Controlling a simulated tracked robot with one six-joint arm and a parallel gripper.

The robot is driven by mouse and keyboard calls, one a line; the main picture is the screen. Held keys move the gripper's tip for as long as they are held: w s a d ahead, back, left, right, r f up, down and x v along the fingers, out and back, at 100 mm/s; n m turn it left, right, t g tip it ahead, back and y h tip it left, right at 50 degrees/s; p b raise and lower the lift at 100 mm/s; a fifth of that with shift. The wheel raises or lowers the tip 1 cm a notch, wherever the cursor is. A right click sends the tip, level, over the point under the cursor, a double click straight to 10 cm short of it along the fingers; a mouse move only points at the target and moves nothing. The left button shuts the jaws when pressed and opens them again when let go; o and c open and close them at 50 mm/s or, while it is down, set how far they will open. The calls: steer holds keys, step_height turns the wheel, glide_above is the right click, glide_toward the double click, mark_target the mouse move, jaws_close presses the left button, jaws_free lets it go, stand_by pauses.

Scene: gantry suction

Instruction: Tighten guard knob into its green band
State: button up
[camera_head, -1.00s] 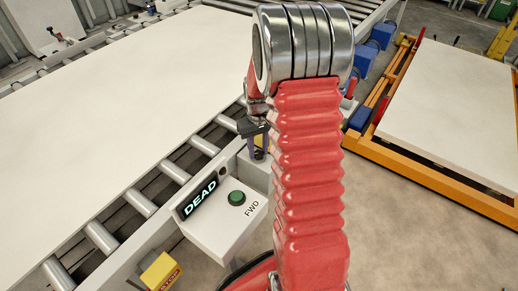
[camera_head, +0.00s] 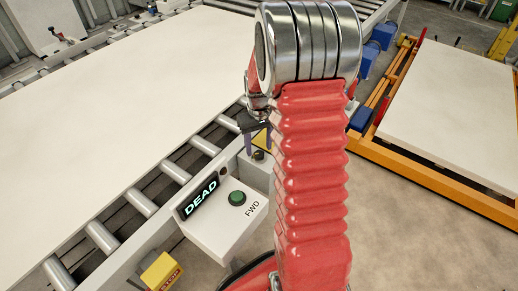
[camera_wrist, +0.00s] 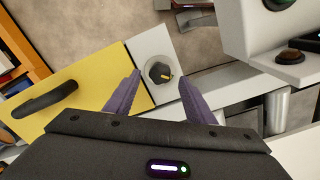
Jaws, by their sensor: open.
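The guard knob (camera_wrist: 159,73) is a dark round knob with a yellow pointer mark on a pale plate, beside a yellow guard panel (camera_wrist: 75,88) in the wrist view. The knob also shows small in the head view (camera_head: 259,155). No green band can be made out around it. My gripper (camera_wrist: 160,86) is open, its two purple fingers apart with the knob showing between and just beyond their tips. Nothing is held.
A console with a DEAD display (camera_head: 199,197) and a green FWD button (camera_head: 237,198) stands close by. A yellow stop box (camera_head: 160,271) is below it. The roller conveyor (camera_head: 135,195) carries a large pale sheet at left. An orange-framed table (camera_head: 440,178) is at right.

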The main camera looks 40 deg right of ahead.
mark_target(259, 153)
step_height(259, 153, up, 12)
steer(key=shift+f, duration=0.25)
stand_by(0.4)
steer(key=s+a+r+n+t, duration=0.1)
steer(key=s+a+r, duration=0.35)
steer(key=a, duration=0.25)
steer(key=s+a+r+t, duration=0.2)
steer(key=s+a+r, duration=0.1)
steer(key=a+r, duration=0.25)
steer(key=s+a+r+n+t, duration=0.1)
steer(key=s+a+t, duration=0.1)
steer(key=s+a, duration=0.7)
steer(key=shift+s+a+t, duration=0.3)
steer(key=shift+s+a, duration=0.1)
steer(key=shift+s, duration=0.75)
steer(key=shift+r, duration=0.1)
